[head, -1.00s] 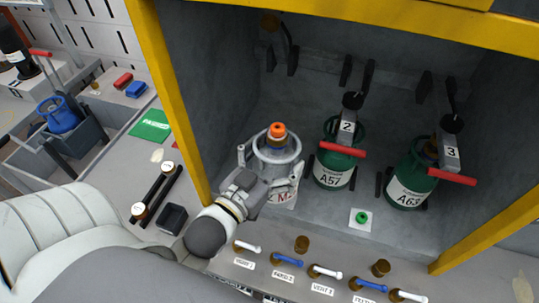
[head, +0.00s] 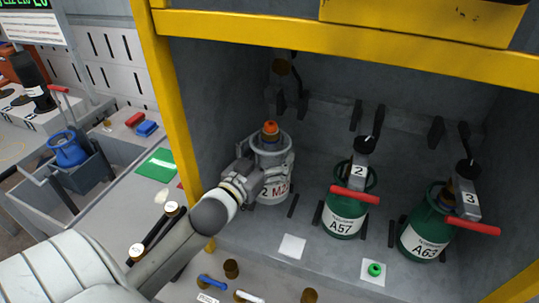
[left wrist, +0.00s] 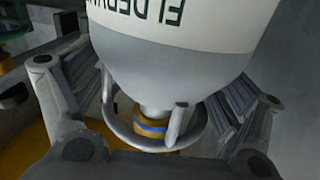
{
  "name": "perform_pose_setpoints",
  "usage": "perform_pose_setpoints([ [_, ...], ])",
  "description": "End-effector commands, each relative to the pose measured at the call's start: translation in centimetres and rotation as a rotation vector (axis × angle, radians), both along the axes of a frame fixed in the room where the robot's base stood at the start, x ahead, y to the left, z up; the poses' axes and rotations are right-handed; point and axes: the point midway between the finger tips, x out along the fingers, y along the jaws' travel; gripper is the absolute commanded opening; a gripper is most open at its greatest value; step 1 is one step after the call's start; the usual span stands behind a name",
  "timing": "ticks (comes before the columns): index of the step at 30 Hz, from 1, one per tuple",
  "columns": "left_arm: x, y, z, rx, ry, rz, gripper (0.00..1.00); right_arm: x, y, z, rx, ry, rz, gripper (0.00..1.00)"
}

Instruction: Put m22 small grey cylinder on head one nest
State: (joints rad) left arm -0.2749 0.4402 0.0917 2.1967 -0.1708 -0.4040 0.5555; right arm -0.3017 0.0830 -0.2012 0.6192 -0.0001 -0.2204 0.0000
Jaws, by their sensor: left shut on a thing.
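The grey cylinder (head: 272,152), labelled with a partly covered M2, has an orange cap on top. It stands upright at the left of the booth, below and in front of the leftmost filling head (head: 281,70). My left gripper (head: 262,171) is shut on it, with fingers around its upper part. The left wrist view shows the cylinder's grey and white body (left wrist: 180,55) and its collar ring between the fingers (left wrist: 155,105). The head one nest is hidden behind the cylinder and hand. I cannot tell whether the base touches the booth floor. My right gripper is not in view.
Green cylinders A57 (head: 344,218) and A63 (head: 425,232) stand under heads 2 and 3. A blue cylinder (head: 69,150) is far left.

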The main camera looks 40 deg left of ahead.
Motion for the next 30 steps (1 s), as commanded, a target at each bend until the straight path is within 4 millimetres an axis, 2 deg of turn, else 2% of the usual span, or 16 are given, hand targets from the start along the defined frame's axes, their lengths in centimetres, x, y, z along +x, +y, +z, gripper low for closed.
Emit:
perform_pose_setpoints([
  [6,0.0,-0.1,-1.4,0.001,-0.011,-0.003,0.39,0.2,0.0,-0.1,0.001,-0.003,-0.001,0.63],
  [15,0.0,-0.1,-4.7,0.000,-0.011,-0.003,0.39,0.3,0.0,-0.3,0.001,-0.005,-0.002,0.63],
  [26,0.0,-0.1,-4.9,0.003,-0.013,-0.004,0.39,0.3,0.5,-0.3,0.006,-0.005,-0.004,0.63],
  [27,0.0,-0.1,-5.4,0.000,-0.002,-0.002,0.93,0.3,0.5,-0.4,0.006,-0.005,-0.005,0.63],
  [29,0.0,-0.1,-5.4,0.001,-0.003,-0.002,1.00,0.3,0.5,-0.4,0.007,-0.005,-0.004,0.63],
  [30,0.0,-0.1,-5.4,0.001,-0.003,-0.002,1.00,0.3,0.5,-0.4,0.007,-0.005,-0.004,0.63],
])
